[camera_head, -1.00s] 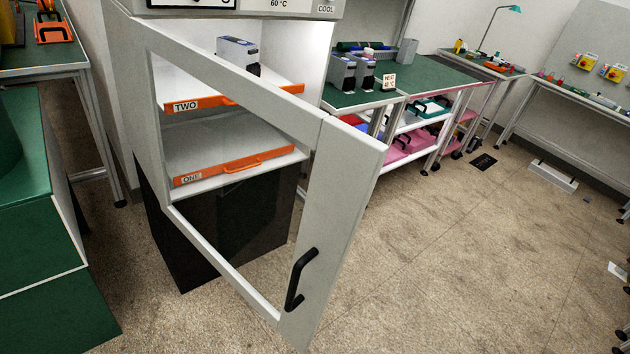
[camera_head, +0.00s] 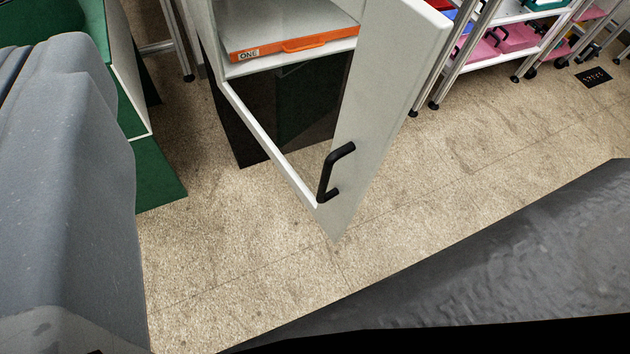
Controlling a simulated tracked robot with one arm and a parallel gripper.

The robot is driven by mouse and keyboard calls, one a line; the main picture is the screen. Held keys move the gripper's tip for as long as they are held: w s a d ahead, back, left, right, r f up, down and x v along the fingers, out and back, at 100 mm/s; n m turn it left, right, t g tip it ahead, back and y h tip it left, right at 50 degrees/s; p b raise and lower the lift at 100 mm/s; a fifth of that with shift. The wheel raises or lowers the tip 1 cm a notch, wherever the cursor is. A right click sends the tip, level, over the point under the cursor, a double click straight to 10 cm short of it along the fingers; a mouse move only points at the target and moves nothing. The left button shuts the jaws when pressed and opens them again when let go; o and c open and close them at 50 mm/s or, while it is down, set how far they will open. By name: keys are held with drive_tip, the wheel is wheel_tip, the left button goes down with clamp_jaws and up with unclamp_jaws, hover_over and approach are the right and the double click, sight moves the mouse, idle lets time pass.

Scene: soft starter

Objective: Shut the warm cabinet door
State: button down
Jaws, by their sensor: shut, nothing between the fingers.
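The warm cabinet door (camera_head: 378,105) is a pale framed door with a see-through middle. It stands wide open, swung out toward me, and its top is cut off by the picture edge. Its black bar handle (camera_head: 335,172) is near the lower free corner, close to the middle of the view. Behind the door frame is the open cabinet, with an orange-edged shelf (camera_head: 290,45) labelled ONE. The upper part of the cabinet is out of view. My gripper is not in view, and nothing is seen touching the door or handle.
Large grey parts, probably my own body, fill the left edge and lower right. A green cabinet (camera_head: 130,90) stands left of the warm cabinet. A metal-framed rack (camera_head: 480,50) with pink bins is at the upper right. Bare floor (camera_head: 240,270) lies before the door.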

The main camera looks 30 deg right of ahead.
drive_tip(key=w+f+n+g+h+p, duration=0.2)
drive_tip(key=w+f+n+g+p, duration=0.25)
drive_tip(key=w+p, duration=0.4)
drive_tip(key=n+g+h+p, duration=0.7)
drive_tip(key=n+g+p, duration=0.55)
drive_tip(key=p, duration=0.95)
approach(319, 190)
drive_tip(key=shift+n+t, duration=0.6)
drive_tip(key=shift+t, duration=0.3)
drive_tip(key=shift+s+x, duration=0.2)
drive_tip(key=shift+x, duration=0.75)
drive_tip(key=shift+s+x, duration=0.25)
drive_tip(key=shift+x, duration=0.7)
drive_tip(key=shift+s+x, duration=0.2)
drive_tip(key=shift+x, duration=0.75)
